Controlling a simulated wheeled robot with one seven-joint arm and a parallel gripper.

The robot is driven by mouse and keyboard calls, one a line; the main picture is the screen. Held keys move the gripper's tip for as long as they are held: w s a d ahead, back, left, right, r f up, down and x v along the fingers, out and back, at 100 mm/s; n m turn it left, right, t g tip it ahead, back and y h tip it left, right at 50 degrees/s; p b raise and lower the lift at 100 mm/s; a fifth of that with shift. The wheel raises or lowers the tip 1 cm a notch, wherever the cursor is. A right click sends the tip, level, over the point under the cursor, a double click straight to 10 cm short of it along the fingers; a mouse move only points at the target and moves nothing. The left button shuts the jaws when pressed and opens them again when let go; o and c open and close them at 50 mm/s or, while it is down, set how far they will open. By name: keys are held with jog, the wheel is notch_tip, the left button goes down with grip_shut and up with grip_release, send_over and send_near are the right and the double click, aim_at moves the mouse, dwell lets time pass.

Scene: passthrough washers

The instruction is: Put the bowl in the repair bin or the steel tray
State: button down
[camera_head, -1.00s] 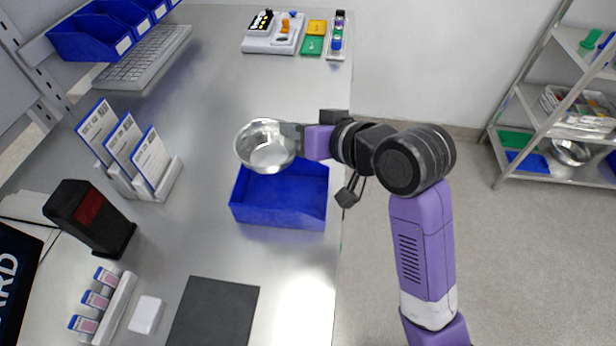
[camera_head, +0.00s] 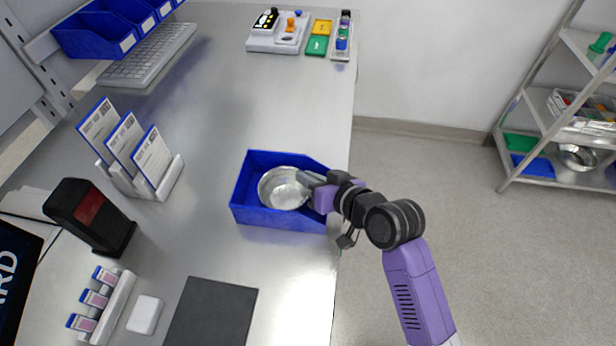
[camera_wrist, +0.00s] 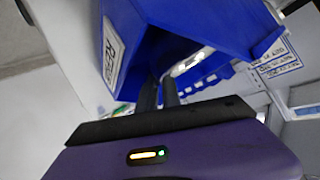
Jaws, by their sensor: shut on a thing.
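The shiny steel bowl (camera_head: 283,188) is inside the open blue bin (camera_head: 266,220) on the bench, in the head view. My gripper (camera_head: 308,180) reaches in from the right over the bin's right side and is shut on the bowl's right rim. The bowl looks nearly level; whether it touches the bin floor is hard to tell. In the wrist view, my gripper's dark fingers (camera_wrist: 160,92) go down beside the blue bin wall (camera_wrist: 195,22), and only a sliver of the bowl (camera_wrist: 190,62) shows. I cannot tell which container is the steel tray.
A dark mat (camera_head: 210,312) lies in front of the bin. A card rack (camera_head: 150,180) and a black scanner (camera_head: 90,215) stand to the left. Bare bench lies behind the bin. A metal shelf (camera_head: 560,120) stands at the far right.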

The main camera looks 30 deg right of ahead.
jog(key=shift+f, duration=0.15)
jog(key=c, duration=1.5)
grip_release()
jog(key=shift+c, duration=0.2)
jog(key=shift+r, duration=0.25)
jog(key=b+v, duration=0.1)
jog(key=v, duration=1.1)
jog(key=shift+f, duration=0.15)
jog(key=shift+s, duration=0.1)
